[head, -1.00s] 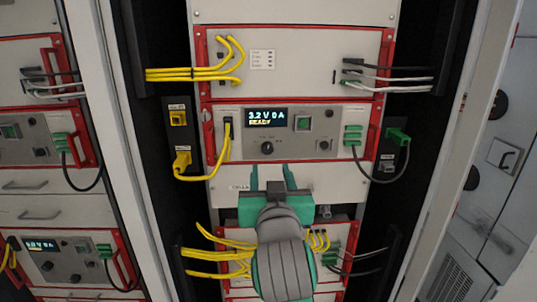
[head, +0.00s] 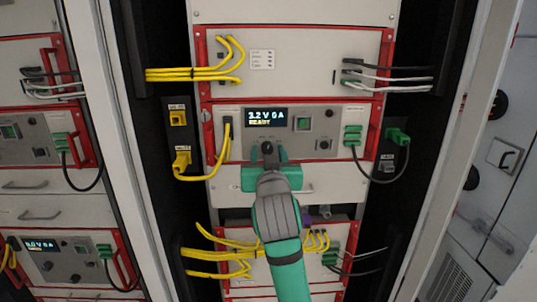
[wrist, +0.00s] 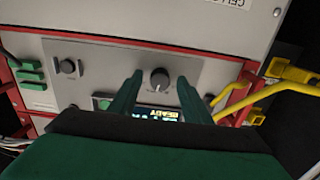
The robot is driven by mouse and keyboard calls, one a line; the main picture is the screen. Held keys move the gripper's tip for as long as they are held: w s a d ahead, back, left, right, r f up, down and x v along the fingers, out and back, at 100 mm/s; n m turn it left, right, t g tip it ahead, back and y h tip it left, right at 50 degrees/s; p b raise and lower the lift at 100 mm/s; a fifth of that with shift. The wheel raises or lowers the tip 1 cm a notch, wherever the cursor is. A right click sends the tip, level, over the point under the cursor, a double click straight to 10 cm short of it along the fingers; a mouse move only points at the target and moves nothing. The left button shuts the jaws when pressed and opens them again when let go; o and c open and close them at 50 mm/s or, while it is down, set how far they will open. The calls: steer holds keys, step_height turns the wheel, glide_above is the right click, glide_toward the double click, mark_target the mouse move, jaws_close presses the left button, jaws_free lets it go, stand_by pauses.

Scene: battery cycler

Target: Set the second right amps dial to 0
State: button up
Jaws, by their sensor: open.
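The red-framed unit (head: 228,112) has a grey panel with a display (head: 266,119) that reads 3.2 V 0 A READY. A dark round dial (head: 267,147) sits below the display; it also shows in the wrist view (wrist: 160,77). A smaller dark dial (head: 324,144) is to its right, and appears at the left of the upside-down wrist view (wrist: 68,67). The dial labels are too small to read. My gripper (head: 268,156) is open and empty, its green fingers (wrist: 160,80) on either side of the middle dial, with gaps visible. I cannot tell the exact depth.
Yellow cables (head: 217,160) hang left of the panel. Green connectors (head: 352,136) and a black cable (head: 378,179) are at the right. A green square button (head: 305,124) is beside the display. More yellow cables (head: 225,256) lie below, near my arm.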

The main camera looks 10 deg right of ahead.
steer(key=shift+a, duration=0.1)
steer(key=c, duration=1)
steer(key=shift+c, duration=0.2)
steer(key=shift+n, duration=0.3)
steer(key=n, duration=1.3)
steer(key=shift+n, duration=0.3)
